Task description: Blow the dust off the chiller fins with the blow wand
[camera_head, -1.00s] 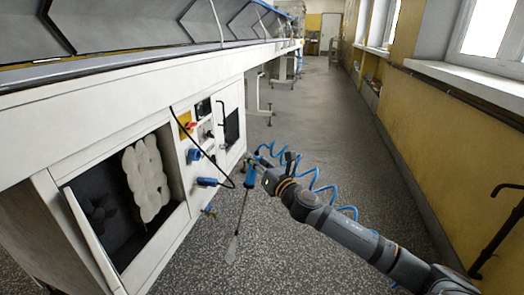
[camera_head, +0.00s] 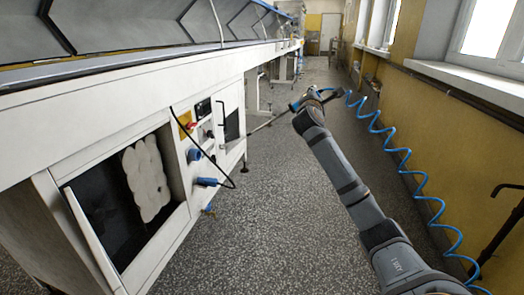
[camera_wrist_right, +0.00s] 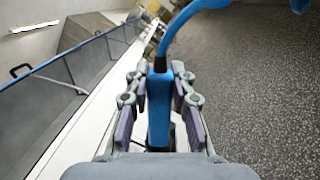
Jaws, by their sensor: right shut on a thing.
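My right gripper (camera_head: 312,97) is shut on the blue blow wand, out over the aisle beyond the open chiller bay. The wand's thin tube (camera_head: 268,123) points left and down toward the machine's side. In the right wrist view the fingers (camera_wrist_right: 160,95) clasp the wand's blue handle (camera_wrist_right: 159,120) from both sides. Pale, lumpy dust (camera_head: 147,180) covers part of the dark opening (camera_head: 100,205) in the white cabinet at left. The fins behind it are hidden or too dark to tell. The wand is well away from the dust. My left gripper is not in view.
A blue coiled hose (camera_head: 405,165) runs from the wand down the right side. The white cabinet (camera_head: 60,235) carries a blue plug (camera_head: 206,182), a black cable (camera_head: 183,128) and switches. The grey speckled floor (camera_head: 270,220) is clear; a yellow wall (camera_head: 440,150) bounds the right.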

